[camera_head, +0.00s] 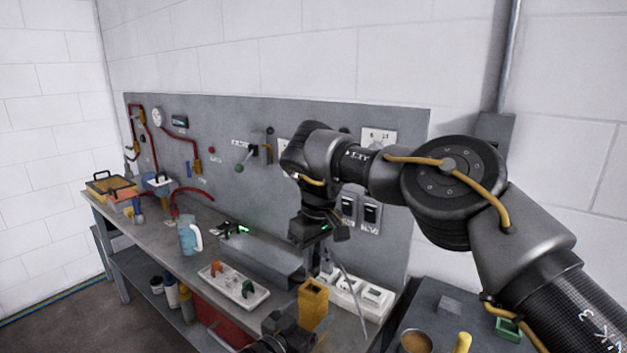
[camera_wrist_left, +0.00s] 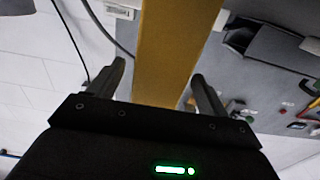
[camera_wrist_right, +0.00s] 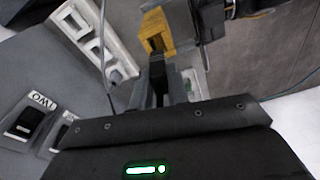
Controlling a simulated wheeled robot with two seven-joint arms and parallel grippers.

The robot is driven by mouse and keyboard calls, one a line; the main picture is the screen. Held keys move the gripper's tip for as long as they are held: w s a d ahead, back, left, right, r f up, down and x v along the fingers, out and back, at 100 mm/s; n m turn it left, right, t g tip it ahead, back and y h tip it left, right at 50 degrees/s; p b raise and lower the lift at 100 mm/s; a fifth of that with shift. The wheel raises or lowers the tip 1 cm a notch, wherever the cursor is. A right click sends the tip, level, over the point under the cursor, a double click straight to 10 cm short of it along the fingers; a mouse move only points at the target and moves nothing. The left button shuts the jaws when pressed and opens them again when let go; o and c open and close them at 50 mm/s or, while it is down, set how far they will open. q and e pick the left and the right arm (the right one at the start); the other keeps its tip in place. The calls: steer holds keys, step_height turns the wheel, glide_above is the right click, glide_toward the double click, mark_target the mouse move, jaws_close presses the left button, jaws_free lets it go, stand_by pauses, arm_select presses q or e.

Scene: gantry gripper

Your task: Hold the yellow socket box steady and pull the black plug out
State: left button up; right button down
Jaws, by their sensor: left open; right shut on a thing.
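The yellow socket box (camera_head: 313,303) stands upright near the bench's front edge. It also fills the middle of the left wrist view (camera_wrist_left: 175,45), between the spread fingers of my left gripper (camera_wrist_left: 158,75). That gripper is open around the box, low in the head view (camera_head: 285,335). My right gripper (camera_wrist_right: 160,88) is above the box and shut on the black plug (camera_wrist_right: 158,66). In the right wrist view the plug lies close against the box (camera_wrist_right: 157,32). I cannot tell how deep it sits in the socket.
A white socket strip (camera_head: 360,295) lies right of the box, with a thin cable (camera_head: 352,272) near it. A white tray (camera_head: 233,286) with coloured parts and a blue jug (camera_head: 190,236) stand to the left. The grey panel (camera_head: 230,120) rises behind the bench.

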arm_select(q)
steer(key=v, duration=1)
